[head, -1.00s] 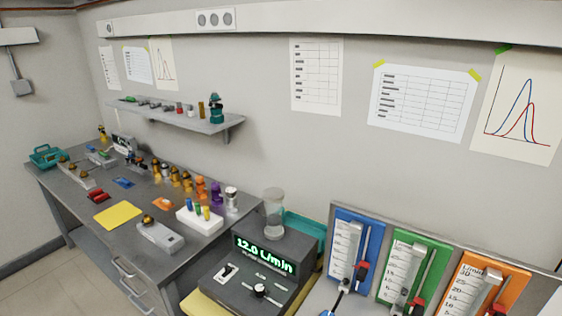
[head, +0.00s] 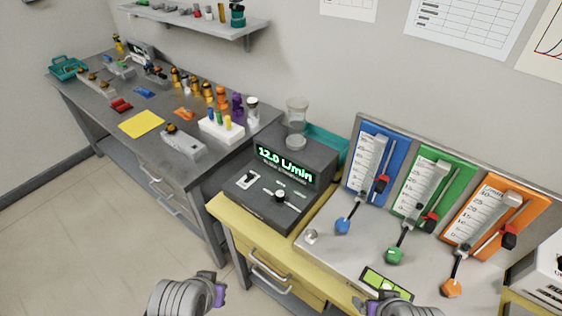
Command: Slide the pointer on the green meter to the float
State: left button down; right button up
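The green meter (head: 462,172) stands between a blue and an orange meter on the right of the head view. It has a white scale, a clear tube and a rod along its right side. Its red and black pointer (head: 432,216) sits low on that rod. The float in the tube is too small to make out surely. My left gripper (head: 218,290) is at the bottom edge, left of the yellow bench, well away from the meter. My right gripper (head: 388,300) is at the bottom edge, below the green meter and apart from it. Finger openings do not show clearly.
The blue meter (head: 393,140) and orange meter (head: 520,200) flank the green one. Knobs on stems stick out below: blue (head: 343,227), green (head: 394,256), orange (head: 452,289). A grey control box (head: 262,212) reads 12.0 L/min. A cluttered grey bench (head: 100,120) stands left.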

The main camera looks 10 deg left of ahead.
aim_at(431, 219)
jog(key=i+j, duration=0.1)
jog(key=j, duration=0.3)
jog(key=i+z, duration=0.1)
jog(key=z, duration=1.3)
